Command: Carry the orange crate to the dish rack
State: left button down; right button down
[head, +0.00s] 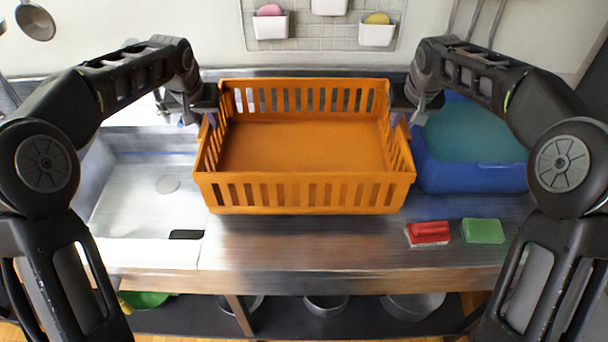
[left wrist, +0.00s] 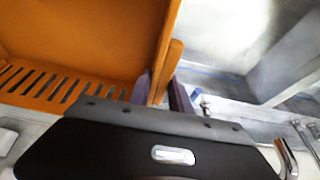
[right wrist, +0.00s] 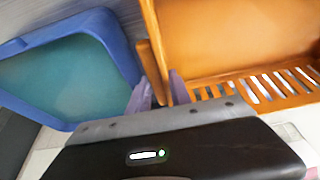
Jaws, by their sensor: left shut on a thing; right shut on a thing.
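The orange crate (head: 305,192) is empty, with slatted walls, and is held level between my two grippers over the steel counter. My left gripper (head: 204,112) is shut on the crate's left side; the left wrist view shows its fingers (left wrist: 160,92) on either side of the crate's handle edge (left wrist: 170,62). My right gripper (head: 405,112) is shut on the crate's right side; the right wrist view shows its fingers (right wrist: 158,90) around the handle edge (right wrist: 152,68). I cannot make out a dish rack for certain in these views.
A sink (head: 130,205) lies at the left. A blue tub (head: 470,178) with teal contents stands right of the crate, also in the right wrist view (right wrist: 128,45). A red brush (head: 428,233) and green sponge (head: 484,231) lie front right. The counter front is mostly clear.

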pick_arm(q)
jog(key=shift+w+a+f, duration=0.1)
jog(key=shift+w+a, duration=0.1)
jog(key=shift+w, duration=0.15)
pick_arm(e)
jog(key=shift+w+a, duration=0.2)
jog(key=shift+w, duration=0.15)
pick_arm(q)
jog(key=shift+s, duration=0.1)
pick_arm(e)
jog(key=shift+s, duration=0.1)
pick_arm(q)
jog(key=shift+s+d, duration=0.1)
pick_arm(e)
jog(key=shift+s+d, duration=0.1)
jog(key=shift+d, duration=0.05)
